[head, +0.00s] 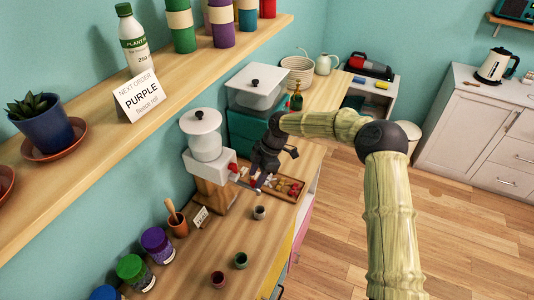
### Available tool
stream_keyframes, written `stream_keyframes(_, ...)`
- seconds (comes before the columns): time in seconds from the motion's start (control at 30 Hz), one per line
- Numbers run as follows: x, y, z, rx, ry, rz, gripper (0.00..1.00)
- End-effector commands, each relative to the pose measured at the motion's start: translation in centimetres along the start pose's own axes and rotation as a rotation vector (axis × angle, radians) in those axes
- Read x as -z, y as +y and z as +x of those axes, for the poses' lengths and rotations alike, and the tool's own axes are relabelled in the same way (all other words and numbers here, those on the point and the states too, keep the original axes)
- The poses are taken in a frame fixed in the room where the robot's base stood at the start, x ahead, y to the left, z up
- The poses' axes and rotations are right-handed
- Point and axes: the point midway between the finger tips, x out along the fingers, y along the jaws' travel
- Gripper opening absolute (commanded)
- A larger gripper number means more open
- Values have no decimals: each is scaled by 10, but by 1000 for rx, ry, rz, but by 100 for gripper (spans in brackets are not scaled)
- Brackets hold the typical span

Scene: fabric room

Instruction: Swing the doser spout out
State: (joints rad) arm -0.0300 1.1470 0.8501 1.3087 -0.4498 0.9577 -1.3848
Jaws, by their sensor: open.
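The doser (211,166) stands against the wall on the wooden counter, with a white lidded hopper above a white body and a wooden base. A red part (232,169) shows on its right side. A thin grey piece (245,185), perhaps the spout, reaches right from below it. My gripper (257,183) is just right of the doser, pointing down, open and seemingly empty. Its fingers are dark and small, and they partly cover the spout area. I cannot tell whether they touch the spout.
A small grey cup (259,212) and a wooden tray (298,181) of small items lie close to the gripper. Dark red (217,279) and green (241,260) cups stand nearer. A shelf (110,115) overhangs at left. The floor on the right is clear.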

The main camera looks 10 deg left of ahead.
Motion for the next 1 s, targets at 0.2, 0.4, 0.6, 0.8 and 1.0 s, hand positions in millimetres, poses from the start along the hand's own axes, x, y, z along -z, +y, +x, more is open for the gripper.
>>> stream_keyframes(0.2,-1,1,-37,-7,-2,0,45)
stream_keyframes(0.4,-1,1,-77,-6,-1,-1,45)
stream_keyframes(0.6,0,1,-118,-5,-1,0,45)
stream_keyframes(0.8,0,0,-151,-3,0,-1,45)
stream_keyframes(1.0,0,0,-162,-1,1,-2,45)
